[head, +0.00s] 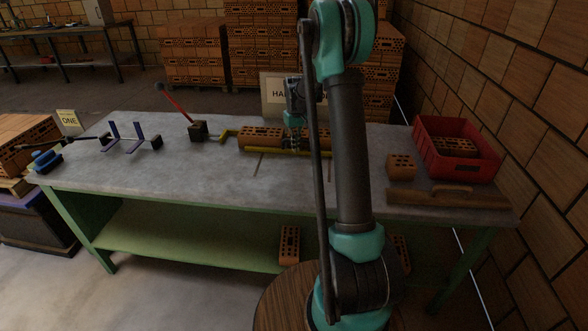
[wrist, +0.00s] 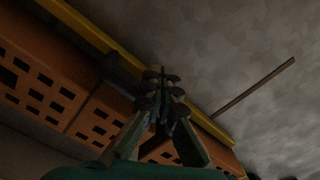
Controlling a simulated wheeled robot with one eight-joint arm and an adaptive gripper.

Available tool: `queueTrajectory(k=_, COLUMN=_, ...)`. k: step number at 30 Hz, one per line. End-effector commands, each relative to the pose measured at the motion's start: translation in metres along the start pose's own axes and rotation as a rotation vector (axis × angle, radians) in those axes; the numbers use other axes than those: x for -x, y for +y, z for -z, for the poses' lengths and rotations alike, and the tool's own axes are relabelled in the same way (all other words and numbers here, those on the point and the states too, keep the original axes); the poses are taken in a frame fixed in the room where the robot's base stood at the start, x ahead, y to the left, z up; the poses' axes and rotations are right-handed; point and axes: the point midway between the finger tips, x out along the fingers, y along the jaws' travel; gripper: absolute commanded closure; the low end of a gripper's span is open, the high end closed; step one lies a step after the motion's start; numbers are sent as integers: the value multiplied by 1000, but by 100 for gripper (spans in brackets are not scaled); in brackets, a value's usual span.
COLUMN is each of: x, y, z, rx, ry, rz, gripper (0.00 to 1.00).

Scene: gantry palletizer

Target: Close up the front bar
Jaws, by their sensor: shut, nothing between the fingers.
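The front bar is a long yellow bar (head: 262,150) along the front side of a row of orange perforated bricks (head: 262,135) on the grey worktable. In the wrist view the yellow bar (wrist: 84,30) runs diagonally beside the bricks (wrist: 45,85). My gripper (head: 293,145) is over the bar and brick row, pointing down. Its fingertips (wrist: 163,82) are closed together with nothing between them, and cover the middle of the bar in the wrist view. I cannot tell whether they touch it.
A dark slot (head: 258,164) runs forward from the bar. A loose brick (head: 401,166), a red crate (head: 422,150) and a wooden board (head: 430,197) are at right. The table front is clear.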

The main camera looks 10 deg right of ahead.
Motion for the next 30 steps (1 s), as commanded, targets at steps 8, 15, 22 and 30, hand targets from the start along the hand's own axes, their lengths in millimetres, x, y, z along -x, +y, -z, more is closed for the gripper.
queueTrajectory(k=8, x=0, y=5, z=8, rx=0, ry=1, rz=0, gripper=100)
queueTrajectory(k=15, x=0, y=9, z=15, rx=0, ry=1, rz=0, gripper=100)
queueTrajectory(k=22, x=0, y=12, z=21, rx=-1, ry=1, rz=0, gripper=100)
queueTrajectory(k=30, x=0, y=14, z=25, rx=-1, ry=4, rz=-1, gripper=100)
